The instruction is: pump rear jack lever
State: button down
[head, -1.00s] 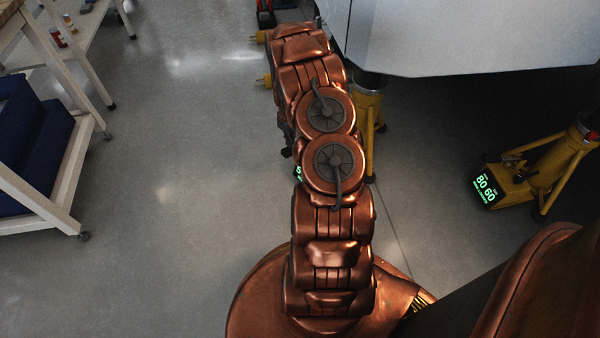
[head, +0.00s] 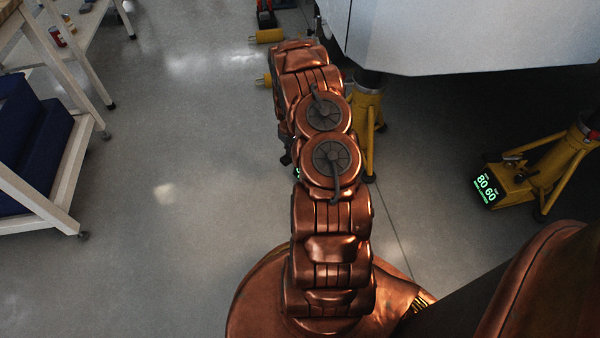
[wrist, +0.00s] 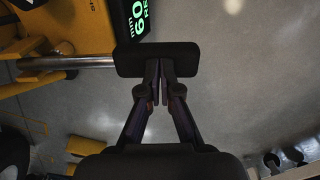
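A yellow jack (head: 367,104) stands under the pale hull, partly hidden behind my arm in the head view. In the wrist view its yellow body (wrist: 75,25) and a green-lit display (wrist: 138,18) show at the upper left. A silver lever rod (wrist: 65,62) runs from the left to a black handle end (wrist: 128,60). My gripper (wrist: 160,68) has its fingers together, with only a thin gap between them. The fingertips overlap the black handle; I cannot tell whether they touch it. My arm hides the gripper in the head view.
Another yellow jack (head: 560,165) with a lit display stands at the right. The pale hull (head: 470,35) overhangs the upper right. A white-framed cart (head: 62,185) with dark blue contents stands at the left. The grey floor between cart and arm is clear.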

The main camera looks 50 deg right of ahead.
jog(key=shift+f, duration=1.3)
jog(key=shift+r+p, duration=1.65)
jog(key=shift+r, duration=2.8)
jog(key=shift+f, duration=0.1)
jog(key=shift+f+b, duration=0.4)
jog(key=shift+f, duration=3.95)
jog(key=shift+r+p, duration=1.4)
jog(key=shift+r, duration=3)
jog(key=shift+f, duration=0.1)
